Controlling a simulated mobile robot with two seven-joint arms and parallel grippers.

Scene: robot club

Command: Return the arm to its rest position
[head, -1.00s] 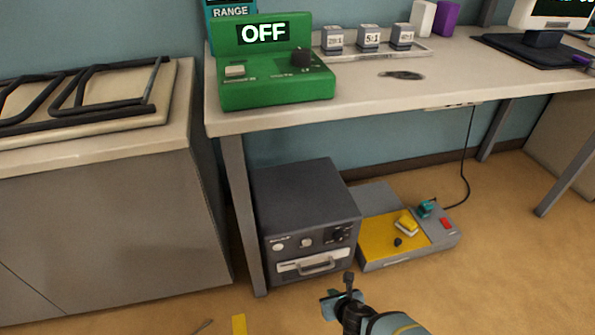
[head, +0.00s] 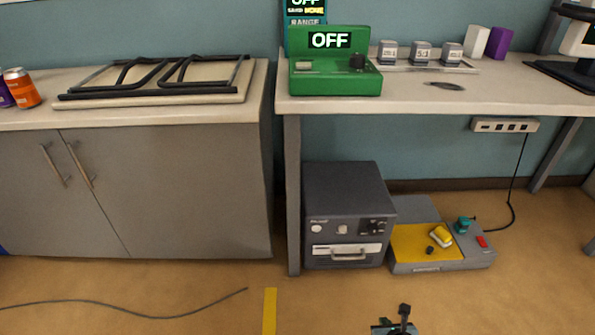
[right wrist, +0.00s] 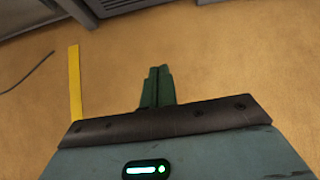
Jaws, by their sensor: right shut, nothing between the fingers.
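My right gripper (head: 396,329) shows at the bottom edge of the head view, low in front of the grey floor units and clear of them. In the right wrist view its two green fingers (right wrist: 157,87) are together with nothing between them, over bare floor. Most of my right arm is outside the head view. My left gripper is in neither view.
A dark grey box unit (head: 346,215) and a yellow-topped grey device (head: 440,243) stand on the floor under the workbench (head: 470,98). A green OFF panel (head: 335,78) sits on the bench. A cable (head: 120,312) and yellow strip (head: 269,311) lie on open floor.

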